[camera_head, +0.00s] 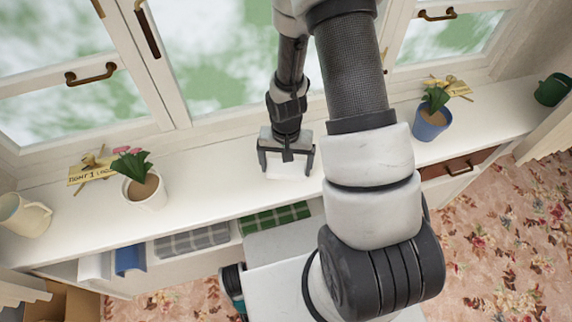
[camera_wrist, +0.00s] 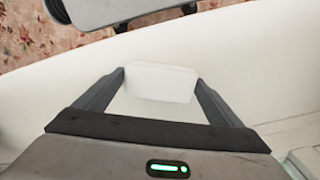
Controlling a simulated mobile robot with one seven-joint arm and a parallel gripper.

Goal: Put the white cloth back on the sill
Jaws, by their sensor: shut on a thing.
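My gripper (camera_head: 288,170) is over the white window sill (camera_head: 230,175), between the two flower pots. It is shut on the white cloth (camera_wrist: 160,82), a folded white block between the two fingers. In the head view the cloth (camera_head: 287,172) shows as a pale patch between the fingertips, hard to tell from the white sill. The cloth is at or just above the sill surface; I cannot tell whether it touches. In the wrist view both fingers meet the cloth's sides.
A white pot with pink flowers (camera_head: 146,190), a tag (camera_head: 90,170) and a cream jug (camera_head: 22,215) stand on the left. A blue pot (camera_head: 432,122) and green mug (camera_head: 552,90) stand on the right. Folded cloths (camera_head: 192,240) lie on the shelf below. Sill around my gripper is clear.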

